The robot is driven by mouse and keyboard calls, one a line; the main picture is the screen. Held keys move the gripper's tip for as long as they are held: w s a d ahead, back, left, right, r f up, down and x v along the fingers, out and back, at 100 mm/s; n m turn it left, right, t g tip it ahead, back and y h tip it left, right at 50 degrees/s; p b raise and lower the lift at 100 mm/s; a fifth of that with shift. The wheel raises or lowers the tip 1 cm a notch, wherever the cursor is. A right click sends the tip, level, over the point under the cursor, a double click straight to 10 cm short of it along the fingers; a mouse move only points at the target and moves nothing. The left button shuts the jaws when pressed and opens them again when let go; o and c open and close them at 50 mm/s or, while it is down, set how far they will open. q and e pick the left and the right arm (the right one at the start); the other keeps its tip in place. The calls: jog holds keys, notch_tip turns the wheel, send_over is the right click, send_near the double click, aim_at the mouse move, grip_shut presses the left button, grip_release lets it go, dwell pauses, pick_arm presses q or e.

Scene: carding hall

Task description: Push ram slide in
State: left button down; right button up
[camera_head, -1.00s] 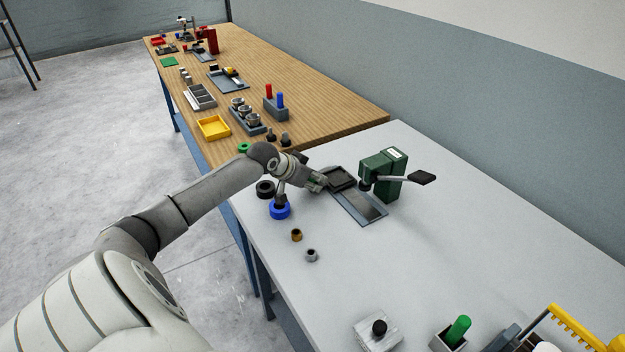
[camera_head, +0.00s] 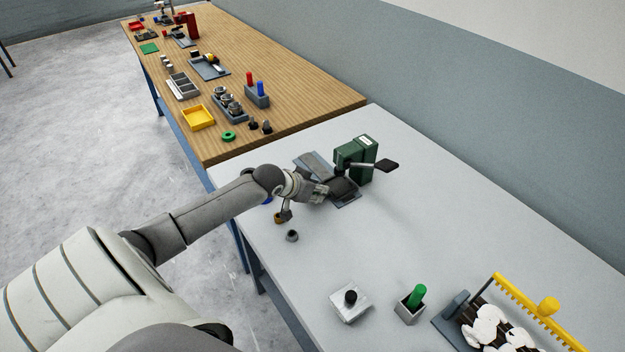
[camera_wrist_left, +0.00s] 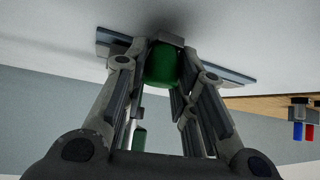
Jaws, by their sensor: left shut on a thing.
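The green press (camera_head: 366,158) stands on the white table with its lever and black paddle (camera_head: 387,166) out to the right. Its grey base plate (camera_head: 313,163) lies in front of it. The dark ram slide (camera_head: 345,186) sits on the near part of this plate, beside the press body. My left gripper (camera_head: 322,193) is at the slide's left side. In the left wrist view, my left gripper (camera_wrist_left: 161,75) is shut on the green knob (camera_wrist_left: 161,65) of the slide, with the base plate (camera_wrist_left: 235,76) behind. The fingers hide the knob in the head view. My right gripper is not in view.
A brass ring (camera_head: 279,218) and a grey ring (camera_head: 292,236) lie close to my left wrist. A block with a black knob (camera_head: 350,298), a green-handled holder (camera_head: 410,304) and a yellow-toothed tool (camera_head: 535,312) are nearer. The middle right of the table is clear.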

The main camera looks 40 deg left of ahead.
pick_arm(q)
jog(key=shift+s+d+f, duration=0.1)
jog(key=shift+d+f, duration=0.05)
jog(key=shift+d, duration=0.1)
jog(key=c, duration=1.2)
grip_release()
jog(key=shift+d, duration=0.15)
jog(key=v, duration=1.2)
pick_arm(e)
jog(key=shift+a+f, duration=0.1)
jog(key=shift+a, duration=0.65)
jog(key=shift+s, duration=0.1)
